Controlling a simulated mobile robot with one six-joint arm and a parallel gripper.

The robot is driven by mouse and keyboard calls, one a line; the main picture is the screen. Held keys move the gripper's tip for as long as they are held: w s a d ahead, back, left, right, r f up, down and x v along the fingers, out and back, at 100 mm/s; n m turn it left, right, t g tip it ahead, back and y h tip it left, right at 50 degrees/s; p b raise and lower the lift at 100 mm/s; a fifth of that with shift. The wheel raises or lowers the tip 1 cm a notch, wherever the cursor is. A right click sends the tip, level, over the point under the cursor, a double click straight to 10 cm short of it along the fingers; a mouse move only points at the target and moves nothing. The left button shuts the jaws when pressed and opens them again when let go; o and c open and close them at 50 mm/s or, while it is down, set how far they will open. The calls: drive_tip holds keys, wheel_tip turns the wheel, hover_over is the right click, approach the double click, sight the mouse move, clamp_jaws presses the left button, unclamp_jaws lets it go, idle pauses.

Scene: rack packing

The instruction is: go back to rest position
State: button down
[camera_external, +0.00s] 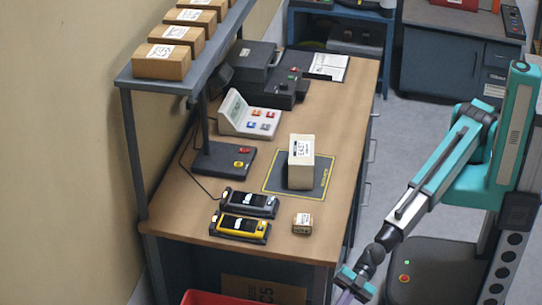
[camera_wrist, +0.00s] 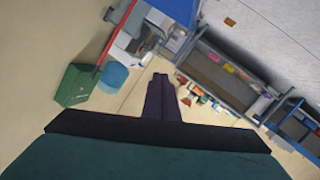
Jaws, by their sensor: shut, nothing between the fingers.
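My gripper (camera_external: 352,290) hangs low at the bottom of the external view, in front of the workbench (camera_external: 285,225) and to the right of its near corner. In the wrist view its dark fingers (camera_wrist: 161,80) are together at the centre with nothing between them. The gripper is apart from the bench and everything on it. My teal and white arm reaches down and left from its column at the right of the external view.
A tall box (camera_external: 301,165) stands on a dark mat (camera_external: 275,183). A small box (camera_external: 302,223) and two handheld devices (camera_external: 241,228) lie nearer. A shelf (camera_external: 128,78) holds several cartons. A red bin (camera_external: 208,297) sits below the bench. The wrist view shows a green box (camera_wrist: 75,86).

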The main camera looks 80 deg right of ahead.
drive_tip(key=d+f+m+h+p, duration=0.4)
drive_tip(key=d+f, duration=0.5)
drive_tip(key=d, duration=0.6)
drive_tip(key=d+f+m+h+p, duration=0.1)
drive_tip(key=d+f+m+h, duration=0.7)
drive_tip(key=d, duration=0.6)
drive_tip(key=d+f+m+h+p, duration=0.35)
drive_tip(key=d+f, duration=0.75)
drive_tip(key=d, duration=0.4)
drive_tip(key=s+d+f+m+g+h, duration=0.1)
drive_tip(key=s+d+m+g+h, duration=0.1)
drive_tip(key=s+d+g, duration=0.5)
drive_tip(key=s+d+f+m+g+h, duration=0.1)
drive_tip(key=s+d+f+g+h, duration=0.1)
drive_tip(key=s+d, duration=0.75)
drive_tip(key=w+d+f+g+y+b, duration=0.1)
drive_tip(key=d+f+y+b, duration=0.1)
drive_tip(key=d, duration=0.7)
drive_tip(key=w+d+f+g+y+b, duration=0.1)
drive_tip(key=d+f+b, duration=0.3)
drive_tip(key=d, duration=0.5)
drive_tip(key=shift+w+m+y+b, duration=0.35)
drive_tip(key=shift+w+y+b, duration=0.3)
drive_tip(key=shift+w, duration=0.05)
